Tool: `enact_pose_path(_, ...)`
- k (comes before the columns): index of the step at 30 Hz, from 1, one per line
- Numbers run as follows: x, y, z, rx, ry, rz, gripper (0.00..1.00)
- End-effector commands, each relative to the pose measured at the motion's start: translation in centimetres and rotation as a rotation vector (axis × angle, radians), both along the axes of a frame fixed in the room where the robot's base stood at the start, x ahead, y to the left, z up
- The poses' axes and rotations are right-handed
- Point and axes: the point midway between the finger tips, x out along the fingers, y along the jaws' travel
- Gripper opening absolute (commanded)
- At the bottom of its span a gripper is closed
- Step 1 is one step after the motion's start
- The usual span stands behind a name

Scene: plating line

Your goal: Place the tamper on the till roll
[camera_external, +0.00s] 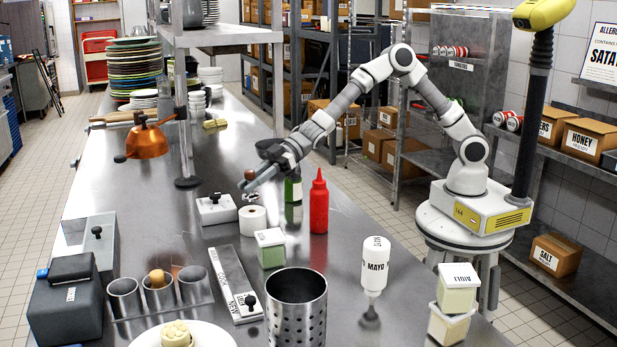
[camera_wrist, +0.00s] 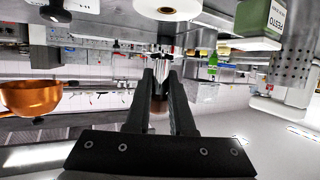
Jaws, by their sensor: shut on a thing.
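The tamper (camera_external: 250,174) has a round brown handle on top and a metal lower part. My gripper (camera_external: 252,184) is shut on it and holds it in the air, about upright, above the counter. In the wrist view the tamper (camera_wrist: 159,105) sits between the two dark fingers of my gripper (camera_wrist: 160,85). The till roll (camera_external: 253,218) is a white paper roll standing on the counter below the tamper, with a visible gap between them. The till roll (camera_wrist: 168,9) also shows at the top edge of the wrist view. The fingers partly hide the tamper.
A lidded container (camera_external: 216,209) stands just left of the till roll. A green bottle (camera_external: 293,190), a red bottle (camera_external: 319,205) and a pesto tub (camera_external: 270,248) stand to its right. A copper pan (camera_external: 147,142) is farther left.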

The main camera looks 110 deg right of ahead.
Motion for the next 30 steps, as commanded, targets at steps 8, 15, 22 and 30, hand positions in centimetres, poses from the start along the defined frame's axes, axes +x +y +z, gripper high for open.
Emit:
enact_pose_path(8, 0.0, 0.0, -3.5, 0.000, 0.001, 0.001, 0.00)
enact_pose_path(15, 0.0, 0.0, -3.5, 0.000, 0.001, 0.001, 0.00)
enact_pose_path(22, -0.1, 0.0, -3.8, 0.000, 0.001, 0.001, 0.43)
enact_pose_path(30, -0.1, 0.0, -3.7, 0.000, 0.001, 0.001, 0.51)
